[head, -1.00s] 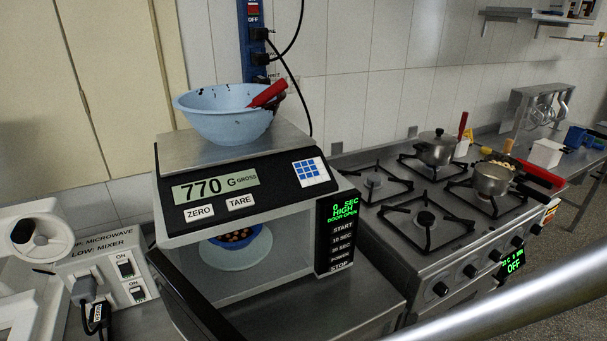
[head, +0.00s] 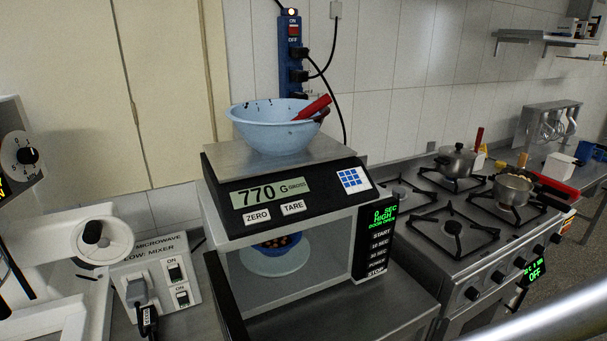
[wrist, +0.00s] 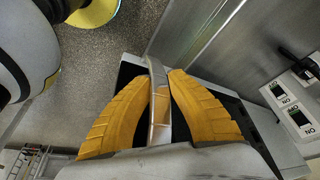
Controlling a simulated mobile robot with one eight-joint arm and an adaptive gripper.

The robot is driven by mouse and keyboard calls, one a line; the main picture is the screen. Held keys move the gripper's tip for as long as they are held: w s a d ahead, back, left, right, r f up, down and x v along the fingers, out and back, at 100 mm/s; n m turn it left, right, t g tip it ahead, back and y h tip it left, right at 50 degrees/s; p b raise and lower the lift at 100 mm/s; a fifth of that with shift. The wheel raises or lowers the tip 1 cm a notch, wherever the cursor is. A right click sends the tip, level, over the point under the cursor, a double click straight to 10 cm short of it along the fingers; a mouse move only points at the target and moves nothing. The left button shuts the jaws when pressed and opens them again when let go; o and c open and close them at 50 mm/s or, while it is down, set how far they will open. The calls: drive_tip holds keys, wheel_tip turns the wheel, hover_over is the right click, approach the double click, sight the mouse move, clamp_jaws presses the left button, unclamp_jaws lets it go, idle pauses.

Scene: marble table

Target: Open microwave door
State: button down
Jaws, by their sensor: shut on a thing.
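The microwave (head: 372,245) stands on a metal counter, with its display panel on the right of its front. The display appears to read "DOOR OPEN". Its door (head: 226,298) is swung out to the left, seen nearly edge-on as a dark slab, and the cavity shows. Inside are a pale plate (head: 272,262) and a blue bowl with brown contents (head: 277,241). In the wrist view, the yellow fingers of my gripper (wrist: 161,75) are closed around the silver door handle (wrist: 158,105). My gripper is not visible in the head view.
A scale (head: 283,203) holding a blue bowl (head: 275,130) with a red-handled tool sits on the microwave. A switch box (head: 155,280) and a white appliance (head: 75,260) stand left of the door. A gas stove (head: 450,230) with pots is on the right.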

drive_tip(key=shift+w, duration=0.2)
drive_tip(key=c, duration=1.2)
unclamp_jaws()
drive_tip(key=shift+w+a, duration=0.1)
drive_tip(key=shift+w, duration=0.1)
drive_tip(key=shift+s, duration=0.15)
drive_tip(key=shift+r, duration=0.1)
drive_tip(key=v, duration=1.1)
drive_tip(key=shift+s+r, duration=0.2)
drive_tip(key=shift+r, duration=0.15)
